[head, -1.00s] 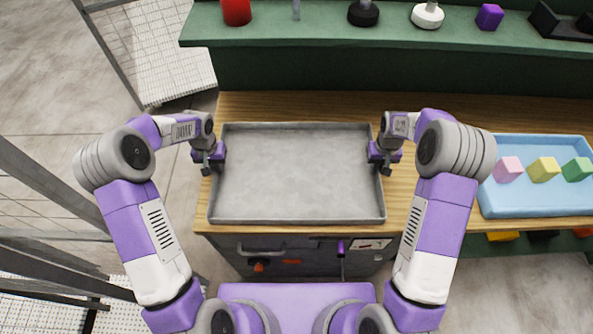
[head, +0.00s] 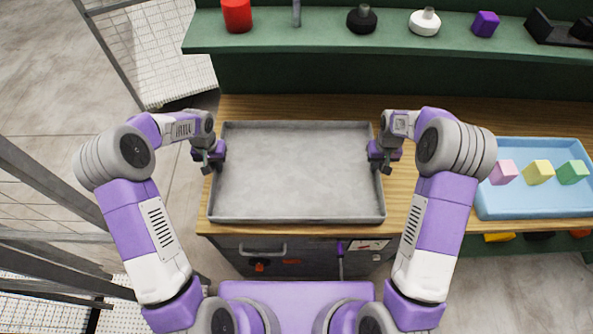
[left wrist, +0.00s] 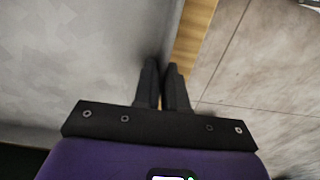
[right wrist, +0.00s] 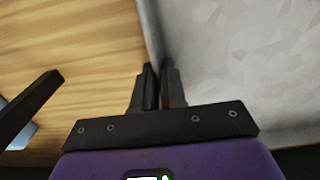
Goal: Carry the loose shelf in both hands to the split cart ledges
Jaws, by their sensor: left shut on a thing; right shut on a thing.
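The loose shelf (head: 297,175) is a grey, shallow metal tray with a low rim, held level over the wooden bench. My left gripper (head: 218,158) is shut on its left rim; the left wrist view shows the fingers (left wrist: 165,85) pinching that wall, with the shelf's grey floor (left wrist: 70,60) to the left. My right gripper (head: 376,158) is shut on its right rim; the right wrist view shows its fingers (right wrist: 160,85) on the wall, with the shelf's floor (right wrist: 240,60) to the right. A wire-mesh cart (head: 155,50) stands at upper left; I cannot make out its split ledges.
The wooden bench (head: 420,115) lies beneath the shelf. A blue tray (head: 530,205) with pink, yellow and green blocks is at right. A green rack shelf (head: 330,38) behind holds a red cylinder (head: 237,15) and several small items. Dark posts (head: 50,195) stand at left.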

